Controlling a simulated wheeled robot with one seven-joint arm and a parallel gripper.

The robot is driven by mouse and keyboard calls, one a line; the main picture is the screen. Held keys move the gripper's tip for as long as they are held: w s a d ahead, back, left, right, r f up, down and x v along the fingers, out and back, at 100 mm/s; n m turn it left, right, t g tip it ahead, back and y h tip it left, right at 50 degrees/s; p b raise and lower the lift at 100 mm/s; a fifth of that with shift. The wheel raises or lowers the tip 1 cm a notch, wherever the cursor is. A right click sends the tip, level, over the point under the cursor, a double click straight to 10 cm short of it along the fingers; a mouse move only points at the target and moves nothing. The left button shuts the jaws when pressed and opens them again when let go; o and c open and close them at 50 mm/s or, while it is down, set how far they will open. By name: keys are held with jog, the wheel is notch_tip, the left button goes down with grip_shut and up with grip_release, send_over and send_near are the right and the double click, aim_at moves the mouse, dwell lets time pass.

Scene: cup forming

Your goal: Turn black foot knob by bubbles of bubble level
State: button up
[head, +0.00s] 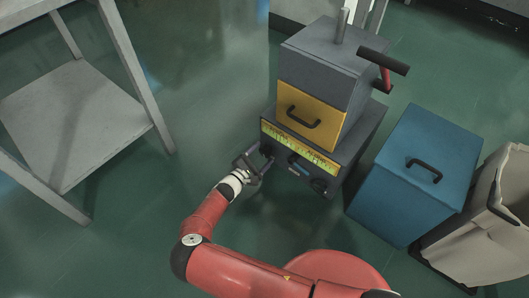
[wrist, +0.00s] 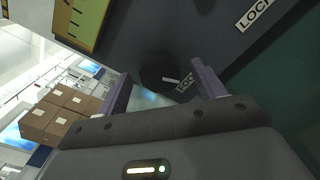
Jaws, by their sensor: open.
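A grey machine (head: 345,160) stands on the floor, with a yellow drawer front above its base. A black round knob (wrist: 157,68) with a white pointer mark shows in the wrist view, on a dark panel beside a LOCK label. My gripper (wrist: 161,74) is open, with one finger on each side of the knob in that view; I cannot tell whether they touch it. In the head view my gripper (head: 261,160) is at the left end of the base front and partly hides the knob there. Another black knob (head: 319,185) is at the right end. I cannot make out bubbles.
A yellow-green marked strip (head: 300,147) runs along the base front. A blue box (head: 415,170) with a black handle stands to the right, beside a pale bin (head: 485,220). A grey table (head: 75,120) is at the left. Open floor lies between it and the machine.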

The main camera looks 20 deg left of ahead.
jog(key=shift+x, duration=0.95)
jog(key=shift+c, duration=0.4)
jog(key=c, duration=0.9)
jog(key=shift+n, duration=0.3)
jog(key=n+b, duration=0.1)
jog(key=n, duration=0.4)
jog(key=n+b, duration=0.1)
jog(key=n, duration=0.4)
jog(key=shift+a, duration=0.1)
jog(key=shift+n, duration=0.4)
